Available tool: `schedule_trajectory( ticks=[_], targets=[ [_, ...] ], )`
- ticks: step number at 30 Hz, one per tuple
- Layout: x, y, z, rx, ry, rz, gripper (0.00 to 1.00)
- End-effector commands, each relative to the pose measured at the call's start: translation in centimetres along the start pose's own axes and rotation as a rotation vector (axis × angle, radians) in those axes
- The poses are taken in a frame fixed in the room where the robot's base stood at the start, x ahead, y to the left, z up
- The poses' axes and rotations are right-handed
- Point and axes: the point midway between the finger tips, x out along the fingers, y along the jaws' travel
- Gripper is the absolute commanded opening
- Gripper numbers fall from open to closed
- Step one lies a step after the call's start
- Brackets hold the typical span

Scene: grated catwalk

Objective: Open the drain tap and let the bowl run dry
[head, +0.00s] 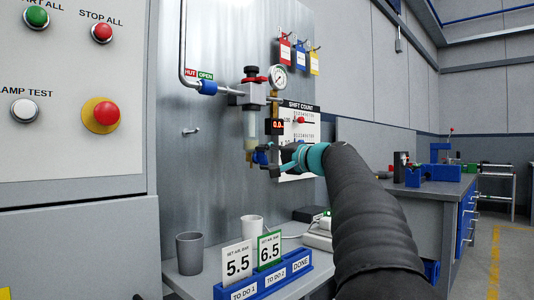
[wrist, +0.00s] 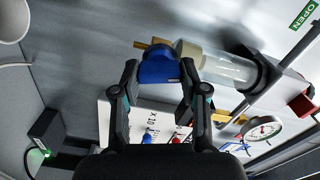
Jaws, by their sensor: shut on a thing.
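The filter bowl (head: 251,123) is a clear cylinder hanging upright under the regulator on the metal panel. It also shows in the wrist view (wrist: 222,68), lying sideways in that picture. The drain tap is a blue knob (wrist: 158,67) on a brass fitting (wrist: 187,50) at the bowl's lower end. My gripper (wrist: 158,72) has one finger on each side of the blue knob, shut on it. In the head view my gripper (head: 272,160) reaches the tap from the right and partly hides it. I cannot tell how much liquid is in the bowl.
A pressure gauge (head: 278,77) and red regulator knob (head: 251,81) sit above. The bench below holds a grey cup (head: 189,253), a white cup (head: 251,228) and a blue card rack (head: 264,281). A button panel (head: 70,90) stands left. A workbench (head: 440,196) stands right.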

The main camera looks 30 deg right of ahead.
Motion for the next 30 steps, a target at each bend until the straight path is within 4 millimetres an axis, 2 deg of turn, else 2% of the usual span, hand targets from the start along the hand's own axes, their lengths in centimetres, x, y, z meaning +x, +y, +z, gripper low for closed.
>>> schedule_trajectory(
  ticks=[12, 30],
  targets=[
    [-0.02, -0.06, -0.08, 0.266, 0.002, 0.0, 0.09],
    [-0.02, 0.06, -0.03, 0.342, 0.001, -0.001, 0.09]
  ],
)
